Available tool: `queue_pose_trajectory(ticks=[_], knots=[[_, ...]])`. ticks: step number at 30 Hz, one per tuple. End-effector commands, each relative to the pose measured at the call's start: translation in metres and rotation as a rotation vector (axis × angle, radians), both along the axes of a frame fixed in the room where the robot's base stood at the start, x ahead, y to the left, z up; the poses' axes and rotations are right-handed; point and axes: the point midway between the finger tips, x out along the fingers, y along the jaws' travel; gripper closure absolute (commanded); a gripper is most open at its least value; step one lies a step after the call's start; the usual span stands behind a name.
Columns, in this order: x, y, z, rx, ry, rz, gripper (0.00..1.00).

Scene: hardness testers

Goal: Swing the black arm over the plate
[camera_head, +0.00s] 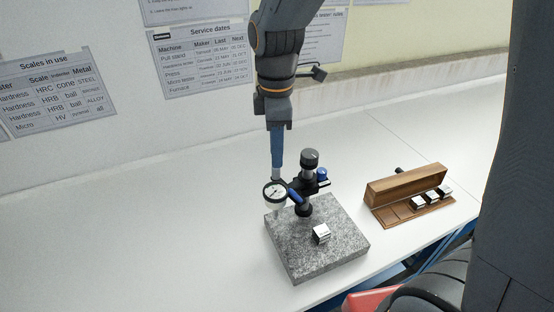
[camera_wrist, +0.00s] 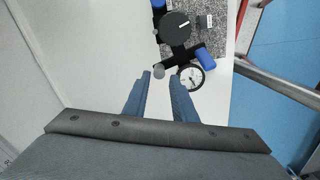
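The grey granite plate (camera_head: 340,255) lies on the white bench; part of it shows in the wrist view (camera_wrist: 214,38). A dark column with a round black knob (camera_head: 310,158) stands on it, and the knob shows large in the wrist view (camera_wrist: 174,27). The black arm (camera_head: 301,187) carries a dial gauge (camera_head: 275,193) and a blue grip (camera_head: 294,196) and reaches left, toward the plate's back left corner. My gripper (camera_head: 277,177) points down just above the gauge end. Its blue fingers (camera_wrist: 160,76) are apart, with a small grey round end (camera_wrist: 159,71) between the tips; contact cannot be told.
A shiny metal block (camera_head: 321,234) sits on the plate. An open wooden box (camera_head: 408,187) with metal blocks stands to the right. A wall with printed sheets (camera_head: 204,58) rises behind. The bench left of the plate is clear.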

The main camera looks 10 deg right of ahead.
Motion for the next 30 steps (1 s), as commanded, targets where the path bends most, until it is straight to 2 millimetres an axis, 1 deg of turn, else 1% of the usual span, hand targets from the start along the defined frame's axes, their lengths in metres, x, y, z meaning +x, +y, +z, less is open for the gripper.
queue_pose_trajectory(ticks=[3,9,13,20,21,25,30], knots=[[-0.002,0.000,-0.019,-0.002,0.005,0.000,0.75],[-0.001,-0.001,-0.039,-0.001,0.002,-0.002,0.75],[0.000,-0.001,-0.045,0.000,0.000,-0.003,0.75],[0.000,-0.002,-0.045,0.000,-0.001,-0.005,0.75],[0.000,-0.002,-0.045,0.000,-0.001,-0.005,0.77],[0.000,-0.002,-0.045,0.000,-0.001,-0.005,0.99],[0.000,-0.001,-0.045,0.000,0.000,0.000,1.00]])
